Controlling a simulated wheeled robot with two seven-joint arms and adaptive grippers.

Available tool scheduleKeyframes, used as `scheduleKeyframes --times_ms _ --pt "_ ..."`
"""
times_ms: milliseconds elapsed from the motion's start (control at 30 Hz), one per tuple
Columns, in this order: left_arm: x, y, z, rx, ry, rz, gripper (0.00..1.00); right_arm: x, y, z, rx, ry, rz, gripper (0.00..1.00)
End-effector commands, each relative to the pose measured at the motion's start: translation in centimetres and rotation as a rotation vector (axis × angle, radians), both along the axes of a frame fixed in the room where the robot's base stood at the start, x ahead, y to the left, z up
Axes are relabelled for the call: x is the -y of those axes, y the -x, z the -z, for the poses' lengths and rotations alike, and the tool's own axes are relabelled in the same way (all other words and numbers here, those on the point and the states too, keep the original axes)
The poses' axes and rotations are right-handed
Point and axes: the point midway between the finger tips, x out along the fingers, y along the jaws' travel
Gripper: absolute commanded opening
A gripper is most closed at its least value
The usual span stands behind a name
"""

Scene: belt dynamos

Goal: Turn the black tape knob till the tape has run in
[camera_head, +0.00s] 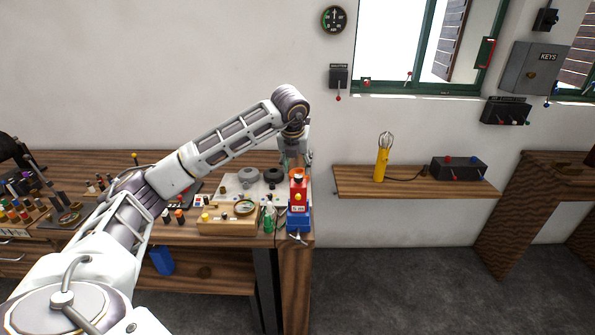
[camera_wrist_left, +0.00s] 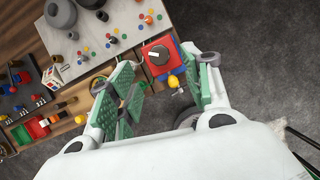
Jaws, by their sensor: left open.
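A red and blue device (camera_head: 298,195) stands at the right end of the wooden workbench, with an orange top. In the left wrist view a red and blue box (camera_wrist_left: 176,54) carries a dark round knob (camera_wrist_left: 157,58) with a white mark. I cannot tell for sure that this is the black tape knob, and I see no tape clearly. My left gripper (camera_head: 295,158) is above the bench end, near the device. In the left wrist view its green-padded fingers (camera_wrist_left: 163,88) are apart and empty, and the knob lies beyond them. My right gripper is not in view.
A wall shelf (camera_head: 415,184) is at the right. Floor is free right of the bench.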

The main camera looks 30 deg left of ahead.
Motion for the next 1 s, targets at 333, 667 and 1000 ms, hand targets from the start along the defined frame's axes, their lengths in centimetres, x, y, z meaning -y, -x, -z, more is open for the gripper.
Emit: scheduleKeyframes --times_ms 333,667,1000 --pt "0.7 1.6 -4.4 0.001 0.0 0.0 0.49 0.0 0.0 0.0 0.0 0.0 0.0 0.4" --pt "0.8 2.1 -5.5 0.0 0.0 -0.001 0.49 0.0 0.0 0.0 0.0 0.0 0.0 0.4" --pt "0.8 2.1 -5.5 0.0 0.0 -0.001 0.49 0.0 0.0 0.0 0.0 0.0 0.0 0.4"
